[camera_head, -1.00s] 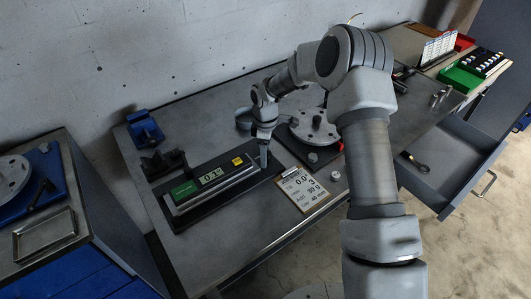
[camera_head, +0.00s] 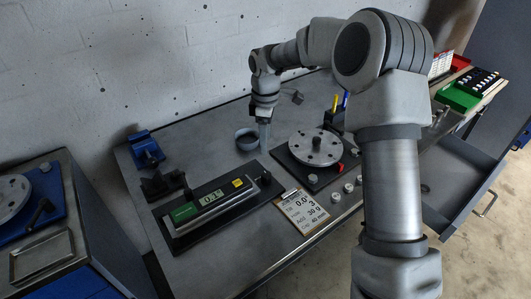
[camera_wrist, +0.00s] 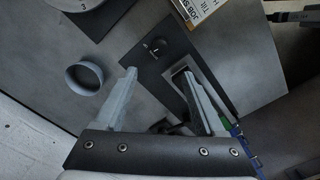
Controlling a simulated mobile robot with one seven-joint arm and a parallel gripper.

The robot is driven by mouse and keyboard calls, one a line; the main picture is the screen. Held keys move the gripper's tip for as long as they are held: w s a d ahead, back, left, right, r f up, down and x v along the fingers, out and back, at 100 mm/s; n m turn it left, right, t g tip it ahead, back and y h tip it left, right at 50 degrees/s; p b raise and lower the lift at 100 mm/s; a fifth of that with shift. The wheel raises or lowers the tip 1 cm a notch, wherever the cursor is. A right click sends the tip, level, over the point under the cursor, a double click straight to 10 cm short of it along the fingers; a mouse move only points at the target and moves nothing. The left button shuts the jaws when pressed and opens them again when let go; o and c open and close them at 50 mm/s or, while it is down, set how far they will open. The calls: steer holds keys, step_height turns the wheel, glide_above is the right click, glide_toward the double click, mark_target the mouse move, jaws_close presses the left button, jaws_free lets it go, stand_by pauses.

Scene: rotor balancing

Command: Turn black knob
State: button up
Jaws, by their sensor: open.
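The black knob (camera_wrist: 157,46) with a pale mark sits on the dark base plate in the wrist view, ahead of my fingertips. In the head view my gripper (camera_head: 264,146) hangs behind the unit's right end, beside a grey cup.
The grey cup (camera_wrist: 84,77) stands left of my fingers in the wrist view. The rotor disc (camera_head: 315,146) on its dark base is to the right. A clipboard (camera_head: 303,210) and small weights lie in front. A blue holder (camera_head: 147,152) stands at the left rear.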

steer(key=shift+r, duration=1.15)
steer(key=s+d+r+m+t+h, duration=0.1)
steer(key=s+d+r+m, duration=0.25)
steer(key=s+r, duration=0.35)
steer(key=s+d+r+m+t, duration=0.2)
steer(key=s+d+r+m, duration=0.15)
steer(key=s+r, duration=0.35)
steer(key=s+d+m+t, duration=0.1)
steer(key=s+m, duration=0.3)
steer(key=s, duration=0.5)
steer(key=s+d+m+t+y, duration=0.1)
steer(key=s+d+m, duration=0.2)
steer(key=s, duration=0.6)
steer(key=shift+d+r+m+t, duration=0.25)
steer(key=shift+d+m+t, duration=0.1)
steer(key=shift+m, duration=0.55)
steer(key=shift+r, duration=0.1)
